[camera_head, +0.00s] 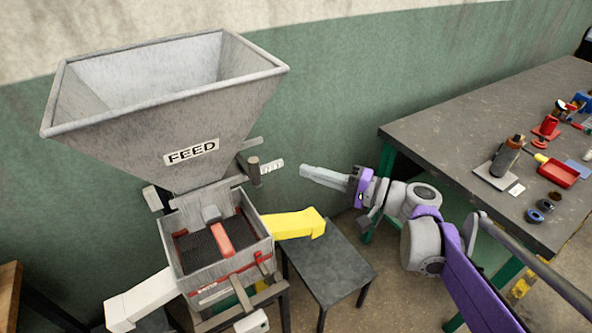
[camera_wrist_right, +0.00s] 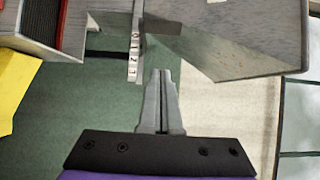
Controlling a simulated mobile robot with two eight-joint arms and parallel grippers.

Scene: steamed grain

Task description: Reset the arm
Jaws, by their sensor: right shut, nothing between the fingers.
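My right gripper (camera_head: 304,172) is shut and empty, held in the air to the right of the feed machine. Its arm comes in from the right side, purple and grey. In the right wrist view the two fingers (camera_wrist_right: 161,74) lie together, pointing at the machine. The grey feed hopper (camera_head: 170,105) with a FEED label stands at the left. A small lever with a numbered plate (camera_head: 272,167) sits on its side, just left of the gripper and apart from it; the plate also shows in the right wrist view (camera_wrist_right: 136,50). My left gripper is not in view.
Below the hopper is a sieve box (camera_head: 222,262) with a red-handled item (camera_head: 222,240), a yellow chute (camera_head: 293,224) and a white chute (camera_head: 142,299). A small dark table (camera_head: 340,270) stands below. A workbench (camera_head: 450,130) with tools is at the right.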

